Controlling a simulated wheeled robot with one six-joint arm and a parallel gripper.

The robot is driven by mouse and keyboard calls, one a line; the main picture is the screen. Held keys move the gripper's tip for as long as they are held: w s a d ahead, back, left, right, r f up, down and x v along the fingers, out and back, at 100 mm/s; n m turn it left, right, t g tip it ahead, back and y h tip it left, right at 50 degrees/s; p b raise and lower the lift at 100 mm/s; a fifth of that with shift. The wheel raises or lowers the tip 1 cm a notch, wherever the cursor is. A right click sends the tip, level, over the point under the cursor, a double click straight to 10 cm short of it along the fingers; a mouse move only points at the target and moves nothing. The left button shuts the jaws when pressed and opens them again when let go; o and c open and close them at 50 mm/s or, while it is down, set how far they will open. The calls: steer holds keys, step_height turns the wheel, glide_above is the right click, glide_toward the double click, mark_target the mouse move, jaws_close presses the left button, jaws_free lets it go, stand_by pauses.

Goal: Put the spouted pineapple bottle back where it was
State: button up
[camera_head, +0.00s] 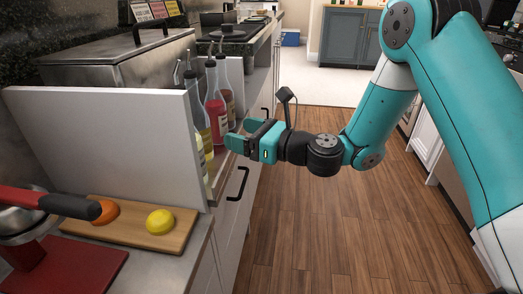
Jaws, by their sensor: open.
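Several spouted bottles stand in a row behind the white panel, partly hidden by it. The nearest, with yellow contents (207,152), may be the pineapple bottle; I cannot read its label. A red bottle (216,112) with a pale label stands just behind it, and a darker red bottle (226,90) behind that. All look upright. My gripper (240,134) is open, pointing left, just right of the row. Its fingers are close to the yellow and red bottles; I cannot tell whether they touch. No bottle shows clearly between the fingers.
A white upright panel (110,135) stands left of the bottles. A cutting board (175,238) with a lemon (160,221) and an orange (105,212) lies in front. A red-handled tool (50,202) is at the left. The wooden floor (320,240) is clear.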

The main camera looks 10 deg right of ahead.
steer(key=s+a+r+n+g+h, duration=0.15)
steer(key=s+n+g, duration=0.25)
steer(key=s+n, duration=0.4)
steer(key=s+a+r+n+g, duration=0.25)
steer(key=s+n+g, duration=0.3)
steer(key=n, duration=0.55)
steer(key=s+d+n+g+h, duration=0.1)
steer(key=s+d+n+h, duration=0.7)
steer(key=s+d+n, duration=0.4)
steer(key=s+n, duration=0.1)
steer(key=s, duration=0.2)
steer(key=shift+n, duration=0.3)
